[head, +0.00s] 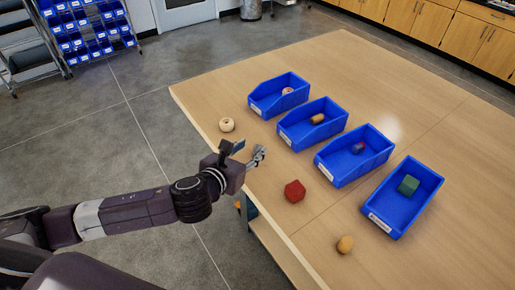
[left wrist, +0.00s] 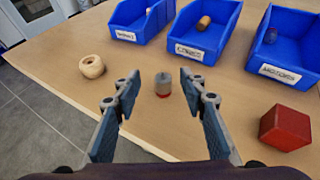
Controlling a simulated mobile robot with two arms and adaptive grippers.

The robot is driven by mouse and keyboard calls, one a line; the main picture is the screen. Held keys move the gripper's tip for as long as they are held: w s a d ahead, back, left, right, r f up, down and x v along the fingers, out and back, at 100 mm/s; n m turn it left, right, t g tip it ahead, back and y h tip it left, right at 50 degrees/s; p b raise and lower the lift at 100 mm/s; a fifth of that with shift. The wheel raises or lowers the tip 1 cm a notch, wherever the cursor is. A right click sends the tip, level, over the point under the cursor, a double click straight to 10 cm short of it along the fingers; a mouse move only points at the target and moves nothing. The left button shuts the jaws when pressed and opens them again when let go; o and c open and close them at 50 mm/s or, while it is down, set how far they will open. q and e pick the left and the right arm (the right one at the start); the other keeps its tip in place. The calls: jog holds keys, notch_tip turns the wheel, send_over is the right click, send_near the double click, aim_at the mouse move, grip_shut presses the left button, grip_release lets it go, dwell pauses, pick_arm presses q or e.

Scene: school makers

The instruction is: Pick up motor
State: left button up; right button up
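The motor (left wrist: 163,86), a small grey cylinder with a red base, stands upright on the table in the left wrist view. It lies beyond my left gripper (left wrist: 158,98), between the two fingertips in the picture, and I see no contact. The left gripper is open and empty. In the head view the left gripper (head: 245,154) is over the table's left edge, and I cannot make out the motor there. Another small blue and red piece (head: 358,147) lies in the third blue bin (head: 336,173), whose label appears to read motors. My right gripper is not in view.
A wooden ring (head: 227,125), a red block (head: 294,191) and a tan rounded piece (head: 345,244) lie on the table (head: 400,80). Other blue bins (head: 268,110) stand in a row behind; the rightmost holds a green cube (head: 408,185). The table's far side is clear.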

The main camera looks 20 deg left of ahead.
aim_at(257, 146)
pick_arm(q)
jog(key=x, duration=0.4)
jog(key=shift+d+f+p, duration=0.25)
jog(key=shift+p, duration=0.15)
jog(key=shift+w+f, duration=0.15)
jog(key=shift+w, duration=0.1)
jog(key=c, duration=0.5)
grip_shut()
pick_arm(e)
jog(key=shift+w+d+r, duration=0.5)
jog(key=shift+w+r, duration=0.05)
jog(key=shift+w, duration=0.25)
